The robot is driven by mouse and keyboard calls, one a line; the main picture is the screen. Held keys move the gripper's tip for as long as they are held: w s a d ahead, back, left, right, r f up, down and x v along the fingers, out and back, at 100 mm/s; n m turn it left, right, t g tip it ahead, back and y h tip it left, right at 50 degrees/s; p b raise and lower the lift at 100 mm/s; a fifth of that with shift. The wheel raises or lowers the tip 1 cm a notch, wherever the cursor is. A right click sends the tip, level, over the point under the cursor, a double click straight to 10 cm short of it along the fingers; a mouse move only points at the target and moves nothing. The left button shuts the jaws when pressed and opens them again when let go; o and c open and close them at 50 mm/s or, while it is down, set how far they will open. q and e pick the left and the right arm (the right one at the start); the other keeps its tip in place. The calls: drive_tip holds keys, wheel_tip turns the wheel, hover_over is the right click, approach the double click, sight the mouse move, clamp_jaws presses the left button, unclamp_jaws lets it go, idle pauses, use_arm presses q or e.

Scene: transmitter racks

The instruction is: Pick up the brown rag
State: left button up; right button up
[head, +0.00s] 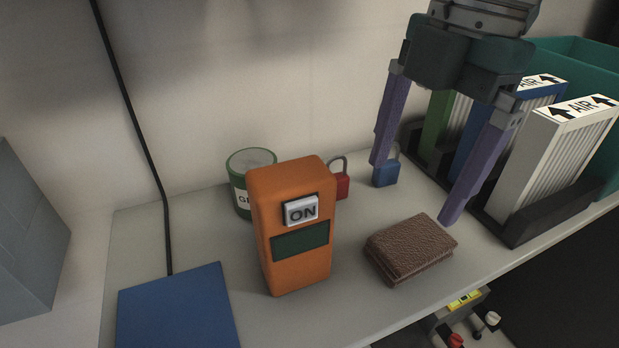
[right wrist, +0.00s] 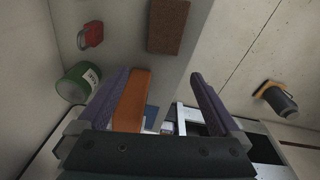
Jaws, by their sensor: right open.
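The brown rag (head: 411,248) lies folded on the grey shelf top, right of the orange device. It also shows in the right wrist view (right wrist: 168,26), at the top and beyond the fingertips. My right gripper (head: 412,194) is open, with its two purple fingers apart and nothing between them that it grips. In the head view it hangs above and behind the rag, and the right finger's tip ends near the rag's far right corner. The fingers also show in the right wrist view (right wrist: 160,85). My left gripper is not in view.
An orange device (head: 291,240) marked ON stands left of the rag. Behind are a green can (head: 240,185), a red padlock (head: 342,186) and a blue padlock (head: 385,174). Air filters (head: 557,150) stand in a dark rack at right. A blue panel (head: 178,308) lies front left.

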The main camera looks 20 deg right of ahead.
sight(413, 240)
drive_tip(key=shift+m+h, duration=0.5)
drive_tip(key=shift+h, duration=0.2)
drive_tip(key=d+f, duration=0.2)
drive_tip(key=f, duration=0.3)
drive_tip(key=shift+w+d+f+b, duration=0.1)
drive_tip(key=shift+w+d+b, duration=0.05)
drive_tip(key=shift+d+b, duration=0.25)
drive_tip(key=shift+d+f+b, duration=0.1)
drive_tip(key=shift+f+b, duration=0.3)
drive_tip(key=shift+f, duration=2.4)
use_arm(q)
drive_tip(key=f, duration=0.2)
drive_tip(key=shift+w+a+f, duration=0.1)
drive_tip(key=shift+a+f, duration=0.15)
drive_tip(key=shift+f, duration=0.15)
use_arm(e)
drive_tip(key=shift+w, duration=0.1)
drive_tip(key=c, duration=1.2)
use_arm(q)
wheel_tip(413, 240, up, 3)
drive_tip(key=p, duration=0.3)
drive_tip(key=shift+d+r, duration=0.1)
use_arm(e)
wheel_tip(413, 240, up, 20)
drive_tip(key=shift+r, duration=0.1)
